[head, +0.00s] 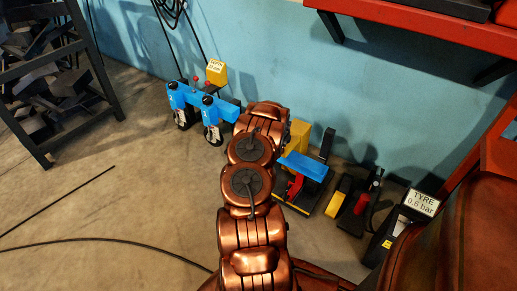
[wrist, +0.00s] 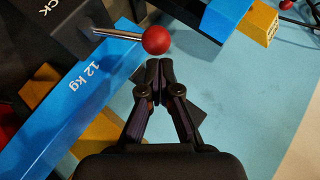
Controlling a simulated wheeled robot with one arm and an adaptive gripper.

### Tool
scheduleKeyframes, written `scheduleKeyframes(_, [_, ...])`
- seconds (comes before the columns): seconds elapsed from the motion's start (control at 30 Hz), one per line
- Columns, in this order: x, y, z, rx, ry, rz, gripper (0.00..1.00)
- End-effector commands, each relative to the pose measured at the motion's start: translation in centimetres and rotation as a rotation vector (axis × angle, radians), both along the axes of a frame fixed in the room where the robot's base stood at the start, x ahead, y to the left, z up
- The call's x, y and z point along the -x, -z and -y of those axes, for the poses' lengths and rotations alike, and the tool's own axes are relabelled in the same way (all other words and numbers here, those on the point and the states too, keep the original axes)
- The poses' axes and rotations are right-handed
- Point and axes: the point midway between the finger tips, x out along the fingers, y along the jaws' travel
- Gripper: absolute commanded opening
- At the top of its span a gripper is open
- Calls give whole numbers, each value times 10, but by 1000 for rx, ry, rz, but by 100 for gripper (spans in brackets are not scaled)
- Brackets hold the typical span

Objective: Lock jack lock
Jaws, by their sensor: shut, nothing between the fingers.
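In the wrist view a red ball knob (wrist: 158,40) sits on the end of a short metal lever (wrist: 118,35). The lever comes out of a dark block (wrist: 65,28) whose visible lettering ends in "CK". My gripper (wrist: 160,68) is shut and empty, with its fingertips just below the knob in the picture. I cannot tell whether they touch it. In the head view my copper arm hides the gripper, and I cannot make out this knob there for certain.
A blue bar (wrist: 72,98) marked "12 kg" runs beside the block. The head view shows blue units (head: 190,97) by the wall, a stand with a blue top (head: 304,166), a "TYRE 0,6 bar" sign (head: 423,202) and a dark rack (head: 98,68). Floor at left is mostly clear.

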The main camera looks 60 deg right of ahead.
Motion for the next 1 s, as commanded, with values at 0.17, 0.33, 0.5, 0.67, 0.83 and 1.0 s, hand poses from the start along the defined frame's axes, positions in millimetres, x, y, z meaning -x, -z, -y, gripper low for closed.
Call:
scheduleKeyframes(0.17, [18,-21,4,1,3,1,0])
scheduleKeyframes(0.33, [28,-31,-15,-3,-3,1,0])
scheduleKeyframes(0.5, [40,-42,-32,-5,-6,1,0])
scheduleKeyframes(0.67, [54,-53,-46,-4,-5,2,0])
scheduleKeyframes(0.83, [65,-62,-55,0,-5,1,0])
scheduleKeyframes(1.0, [71,-65,-62,-3,-6,-1,0])
